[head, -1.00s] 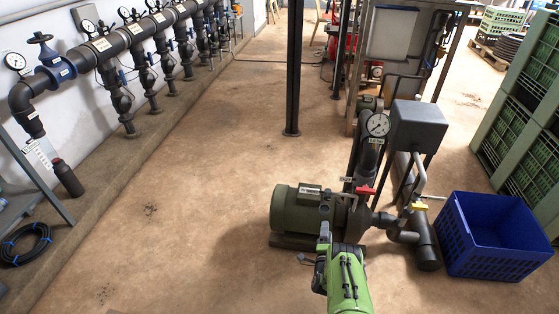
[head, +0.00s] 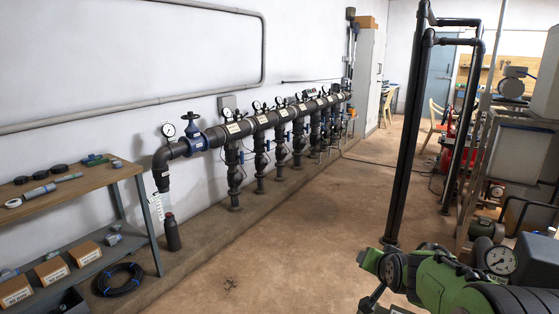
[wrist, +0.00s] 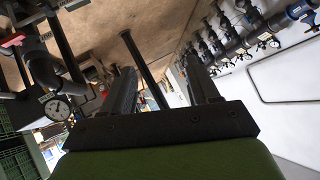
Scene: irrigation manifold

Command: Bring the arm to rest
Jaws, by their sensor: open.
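My arm, green with black joints, reaches into the lower right of the head view, folded close in front of the pump area. My gripper (wrist: 163,82) shows in the wrist view, with two dark fingers standing apart from a black bar and no object between them. In the head view I cannot make out its fingers clearly. The wrist picture is tilted: the manifold (wrist: 235,40) runs along the upper right, with the white wall beyond it. A pressure gauge (wrist: 56,108) is at the left, apart from the fingers.
A workbench (head: 75,192) with fittings stands at the left, a coiled black hose (head: 120,281) under it. The manifold (head: 260,122) lines the wall. Black upright pipes (head: 405,150) and a gauge (head: 500,260) stand near my arm. The floor (head: 290,240) between is clear.

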